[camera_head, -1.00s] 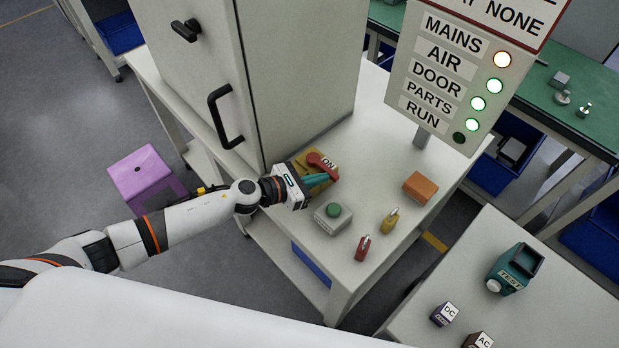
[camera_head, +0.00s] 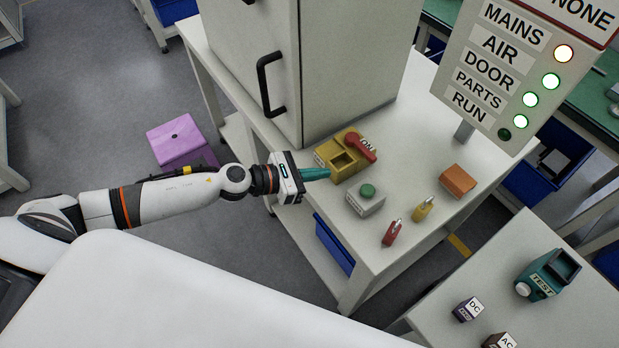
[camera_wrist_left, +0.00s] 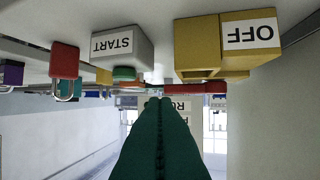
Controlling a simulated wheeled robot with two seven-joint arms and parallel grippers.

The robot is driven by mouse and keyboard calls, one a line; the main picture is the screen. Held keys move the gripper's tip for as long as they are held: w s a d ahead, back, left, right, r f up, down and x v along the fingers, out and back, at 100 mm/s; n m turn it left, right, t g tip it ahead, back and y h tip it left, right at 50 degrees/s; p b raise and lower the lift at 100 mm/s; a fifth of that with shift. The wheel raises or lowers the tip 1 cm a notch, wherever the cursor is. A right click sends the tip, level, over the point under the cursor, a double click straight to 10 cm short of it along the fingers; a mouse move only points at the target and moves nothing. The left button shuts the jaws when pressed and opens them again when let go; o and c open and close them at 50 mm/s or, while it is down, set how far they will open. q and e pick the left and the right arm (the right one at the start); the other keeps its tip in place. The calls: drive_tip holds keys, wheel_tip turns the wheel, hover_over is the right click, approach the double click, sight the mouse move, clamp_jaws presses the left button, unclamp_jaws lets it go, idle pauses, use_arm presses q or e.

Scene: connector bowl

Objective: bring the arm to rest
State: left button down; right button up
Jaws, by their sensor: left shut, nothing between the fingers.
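My left gripper (camera_head: 328,172) reaches in from the left, its teal fingers shut and empty. Its tips are just left of the yellow switch box (camera_head: 338,166), close to its near edge; I cannot tell whether they touch. The box has a red handle (camera_head: 360,147) with an ON label beside it. In the left wrist view, which is upside down, the teal fingers (camera_wrist_left: 158,103) are together, and the yellow box (camera_wrist_left: 196,45) shows an OFF label. My right gripper is not in view.
A grey START box with a green button (camera_head: 367,190), red padlock (camera_head: 392,232), yellow padlock (camera_head: 424,208) and orange block (camera_head: 458,181) stand on the table. A cabinet (camera_head: 345,70) rises behind. A sign (camera_head: 500,75) has lit lamps, RUN dark. A purple stool (camera_head: 178,140) stands left.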

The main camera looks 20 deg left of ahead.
use_arm(q)
wheel_tip(320, 180, up, 5)
drive_tip(key=s+a+n+t+y, duration=0.25)
drive_tip(key=n+t+y, duration=0.4)
drive_tip(key=n, duration=1.75)
drive_tip(key=s+a+f+n+g+y, duration=0.15)
drive_tip(key=s+f+n+g, duration=0.35)
drive_tip(key=s+n, duration=0.5)
drive_tip(key=s+a+f+n+g+y, duration=0.1)
drive_tip(key=s+f+n+g+y, duration=0.15)
drive_tip(key=s+n+g, duration=0.6)
wheel_tip(320, 180, down, 25)
drive_tip(key=s+n, duration=0.1)
drive_tip(key=s, duration=0.2)
drive_tip(key=s+a+f+g, duration=0.1)
drive_tip(key=s+a+f, duration=0.2)
drive_tip(key=s+f, duration=1.3)
drive_tip(key=shift+s+a+f, duration=0.15)
drive_tip(key=shift+f, duration=0.4)
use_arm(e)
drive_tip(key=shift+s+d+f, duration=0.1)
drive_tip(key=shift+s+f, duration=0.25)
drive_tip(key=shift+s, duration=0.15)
